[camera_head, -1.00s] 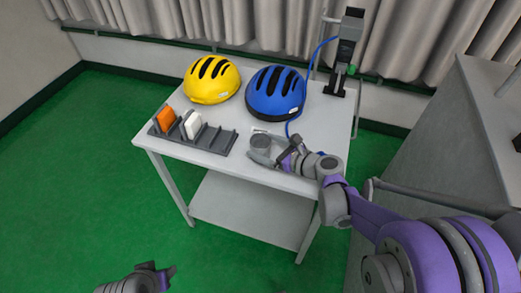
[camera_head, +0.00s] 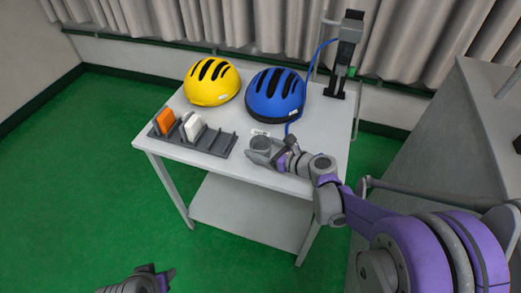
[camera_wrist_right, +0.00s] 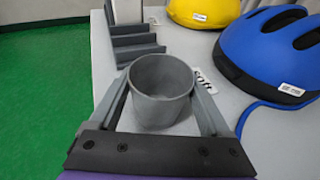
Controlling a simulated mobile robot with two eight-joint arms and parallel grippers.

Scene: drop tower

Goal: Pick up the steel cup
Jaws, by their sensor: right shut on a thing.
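The steel cup (camera_wrist_right: 160,92) is a plain grey, open-topped, empty cylinder, upright between the two fingers of my right gripper (camera_wrist_right: 160,98) in the right wrist view. The fingers are shut on its sides. In the head view the cup (camera_head: 261,142) shows small at the near right part of the table, with my right gripper (camera_head: 262,149) around it. I cannot tell whether its base touches the tabletop. My left gripper (camera_head: 160,276) is at the bottom edge of the head view, away from the table; its finger opening is unclear.
The white table (camera_head: 325,128) also bears a yellow helmet (camera_head: 211,82), a blue helmet (camera_head: 274,94) with a blue cable nearby, and a grey slotted rack (camera_head: 213,141) with an orange and a white piece. A dark stand device (camera_head: 346,55) is at the back right.

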